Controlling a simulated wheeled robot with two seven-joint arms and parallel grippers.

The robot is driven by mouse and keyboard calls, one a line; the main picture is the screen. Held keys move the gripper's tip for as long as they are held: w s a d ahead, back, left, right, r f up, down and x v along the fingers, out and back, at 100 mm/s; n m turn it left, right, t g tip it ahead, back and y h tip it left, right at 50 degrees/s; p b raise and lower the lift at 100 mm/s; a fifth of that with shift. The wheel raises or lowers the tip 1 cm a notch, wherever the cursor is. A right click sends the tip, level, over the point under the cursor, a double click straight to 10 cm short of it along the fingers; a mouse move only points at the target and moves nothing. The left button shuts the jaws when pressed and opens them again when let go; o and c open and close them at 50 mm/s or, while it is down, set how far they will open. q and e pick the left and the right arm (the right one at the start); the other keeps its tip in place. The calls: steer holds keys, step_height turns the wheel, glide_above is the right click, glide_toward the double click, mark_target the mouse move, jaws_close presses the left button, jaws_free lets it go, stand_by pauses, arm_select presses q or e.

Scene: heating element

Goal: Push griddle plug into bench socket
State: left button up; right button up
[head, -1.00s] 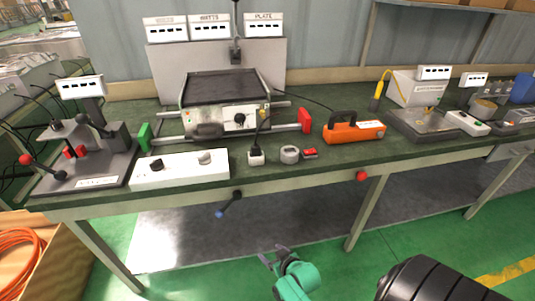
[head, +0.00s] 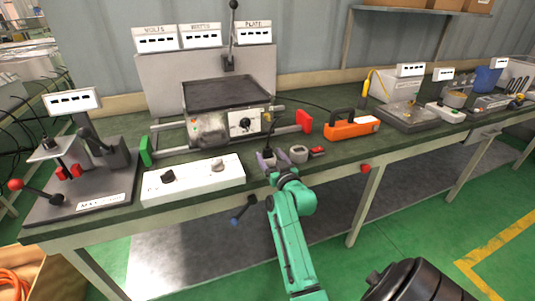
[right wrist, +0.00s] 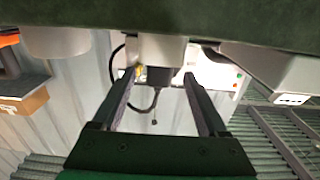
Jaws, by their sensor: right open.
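The griddle (head: 226,95) with its black plate and dial front (head: 243,122) stands on the green bench. A cord runs down to the black plug (head: 268,153), which sits over the white bench socket, mostly hidden behind my gripper. My right gripper (head: 270,160) is open at the bench's front edge, at the plug. In the right wrist view the picture is inverted: the open fingers (right wrist: 158,98) stand on either side of the plug (right wrist: 159,77), apart from it, and the white socket (right wrist: 158,48) is above it. How deep the plug sits cannot be told. My left gripper is out of view.
A white control box (head: 195,180) lies left of the socket. A grey round piece (head: 299,153) and a small red switch (head: 317,151) are close on the right. An orange tool (head: 352,127) lies farther right. A lever stand (head: 80,180) is at the left end.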

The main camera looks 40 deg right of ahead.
steer(key=x, duration=0.3)
steer(key=shift+f, duration=0.15)
steer(key=shift+s, duration=0.15)
steer(key=c, duration=0.4)
jaws_close()
